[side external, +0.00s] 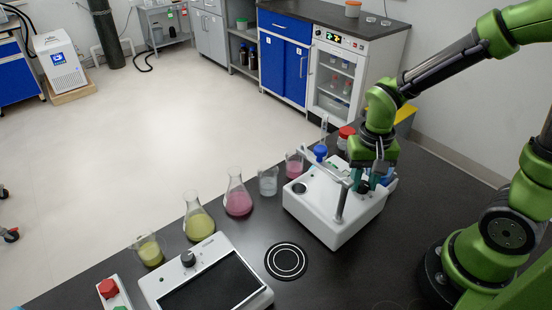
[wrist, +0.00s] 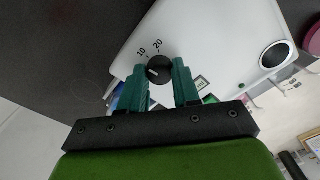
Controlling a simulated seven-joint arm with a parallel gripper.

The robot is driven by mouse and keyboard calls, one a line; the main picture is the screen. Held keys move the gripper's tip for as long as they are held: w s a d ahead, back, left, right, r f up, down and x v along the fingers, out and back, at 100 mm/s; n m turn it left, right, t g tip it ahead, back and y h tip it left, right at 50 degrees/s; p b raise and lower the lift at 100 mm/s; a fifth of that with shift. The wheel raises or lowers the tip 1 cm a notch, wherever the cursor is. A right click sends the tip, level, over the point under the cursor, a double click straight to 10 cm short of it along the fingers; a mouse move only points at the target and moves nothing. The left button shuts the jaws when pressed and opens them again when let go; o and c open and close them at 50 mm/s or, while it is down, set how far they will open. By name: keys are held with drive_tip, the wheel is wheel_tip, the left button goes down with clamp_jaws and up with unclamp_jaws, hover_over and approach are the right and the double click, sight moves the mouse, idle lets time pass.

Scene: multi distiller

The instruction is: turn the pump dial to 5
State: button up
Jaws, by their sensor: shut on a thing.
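The pump dial (wrist: 158,69) is a round black knob with a white pointer line on the white pump box (wrist: 205,35). Printed marks 10 and 20 show beside it; other marks are hidden by my fingers. The pointer appears to aim toward the lower left in the wrist view, away from both visible marks. My gripper (wrist: 160,72) has its two green fingers on either side of the dial, shut on it. In the side view my gripper (side external: 368,183) is at the right side of the white box (side external: 328,222), where the dial is hidden.
A metal post and arm (side external: 339,203) rise from the box close to my gripper. Flasks and beakers, including a pink flask (side external: 238,200), stand along the bench's far edge. A hotplate (side external: 212,285) and a ringed black pad (side external: 286,261) lie to the left.

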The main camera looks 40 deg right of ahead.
sight(363, 184)
drive_tip(key=n, duration=0.4)
drive_tip(key=shift+n, duration=1.9)
drive_tip(key=o, duration=1.1)
drive_tip(key=shift+c, duration=0.2)
drive_tip(key=shift+r, duration=0.1)
wheel_tip(363, 184, up, 17)
